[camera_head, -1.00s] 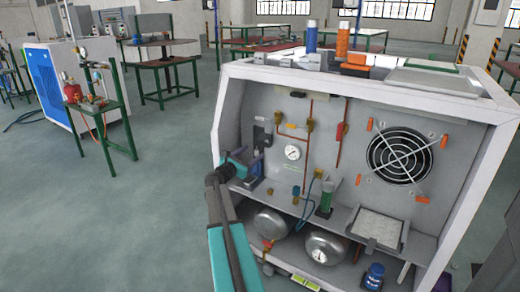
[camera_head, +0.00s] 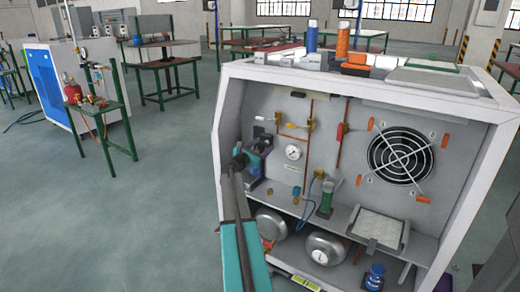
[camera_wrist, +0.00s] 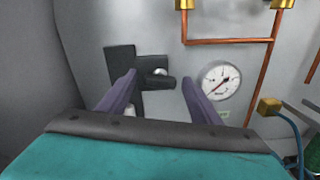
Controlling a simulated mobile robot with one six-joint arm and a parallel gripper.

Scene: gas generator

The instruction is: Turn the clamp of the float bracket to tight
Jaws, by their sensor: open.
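A dark grey bracket (camera_wrist: 122,68) is fixed to the light grey back wall in the wrist view. It looks like the float bracket. A dark clamp lever or knob (camera_wrist: 158,83) with a pale round end sticks out from its right side, roughly level. My gripper (camera_wrist: 160,77) is open, its two purple fingers apart on either side of the clamp in the picture. I cannot tell whether they touch it. In the head view my gripper (camera_head: 263,140) is at the cabinet's left inside and covers most of the bracket.
A pressure gauge (camera_wrist: 220,80) and copper pipes (camera_wrist: 230,41) are close right of the fingers. A green cylinder (camera_head: 326,198) stands on the shelf. Two tanks, one a grey tank (camera_head: 324,247), lie below. The cabinet's left wall (camera_head: 229,135) is close beside my arm.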

